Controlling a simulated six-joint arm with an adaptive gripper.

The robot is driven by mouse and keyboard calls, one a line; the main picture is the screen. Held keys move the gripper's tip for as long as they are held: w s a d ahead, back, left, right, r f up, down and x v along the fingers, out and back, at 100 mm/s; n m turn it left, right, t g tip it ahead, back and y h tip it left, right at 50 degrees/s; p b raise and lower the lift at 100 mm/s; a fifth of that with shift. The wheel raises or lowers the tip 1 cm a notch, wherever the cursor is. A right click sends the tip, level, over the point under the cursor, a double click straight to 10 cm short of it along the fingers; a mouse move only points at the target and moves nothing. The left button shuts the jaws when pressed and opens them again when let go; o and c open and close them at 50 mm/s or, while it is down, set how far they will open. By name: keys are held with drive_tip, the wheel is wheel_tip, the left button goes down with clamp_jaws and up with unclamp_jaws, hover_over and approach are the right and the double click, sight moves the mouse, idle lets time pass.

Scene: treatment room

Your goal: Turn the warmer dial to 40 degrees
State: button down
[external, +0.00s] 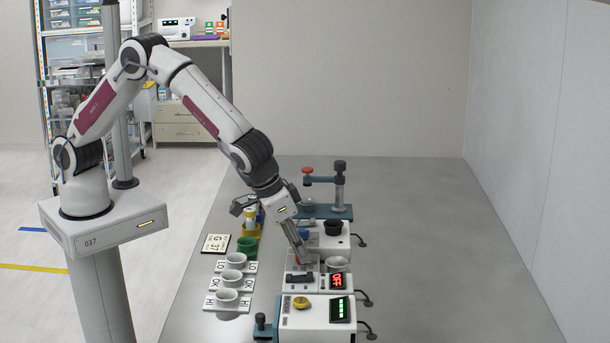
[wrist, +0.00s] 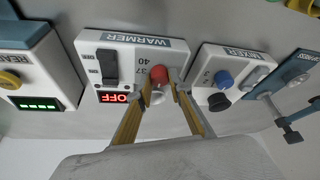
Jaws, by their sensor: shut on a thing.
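The white warmer (wrist: 88,50) stands on the bench, labelled WARMER; it also shows in the external view (external: 288,264). Its red dial (wrist: 159,73) sits near the printed marks 37 and 40. The dial's exact setting is hard to read. Its display (wrist: 119,97) shows OFF in red, and a black rocker switch (wrist: 108,66) is beside the marks. My gripper (wrist: 159,90) is shut on the red dial, one finger on each side; in the external view my gripper (external: 302,258) reaches down onto the warmer, mostly covering the dial.
The reader (external: 315,318) with a yellow knob and green display stands in front of the warmer. The mixer (wrist: 205,62) with blue and black knobs is on the other side. Grey cups (external: 228,297) on labelled cards and a green cup (external: 247,246) stand to the left. The right bench is clear.

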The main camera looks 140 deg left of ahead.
drive_tip(key=shift+m, duration=0.6)
drive_tip(key=shift+s+a+m+t+h, duration=0.1)
drive_tip(key=shift+m+t+h, duration=0.25)
drive_tip(key=shift+m, duration=0.6)
drive_tip(key=shift+s+m+t+h, duration=0.15)
drive_tip(key=shift+m+t, duration=0.4)
drive_tip(key=shift+m, duration=0.4)
drive_tip(key=shift+a+m+t+h, duration=0.15)
drive_tip(key=shift+m+h, duration=0.3)
drive_tip(key=shift+m, duration=0.8)
drive_tip(key=shift+m+t+h, duration=0.15)
drive_tip(key=shift+m+h, duration=0.3)
drive_tip(key=shift+m, duration=0.8)
drive_tip(key=shift+a+m+h, duration=0.1)
drive_tip(key=shift+m+h, duration=0.45)
drive_tip(key=shift+m, duration=0.85)
drive_tip(key=shift+a+m+h, duration=0.1)
drive_tip(key=shift+m+h, duration=0.45)
drive_tip(key=shift+m, duration=0.85)
drive_tip(key=shift+w+f+m+h, duration=0.1)
drive_tip(key=shift+m+h, duration=0.7)
drive_tip(key=shift+m, duration=1.5)
drive_tip(key=c, duration=1.8)
unclamp_jaws()
drive_tip(key=shift+c, duration=0.2)
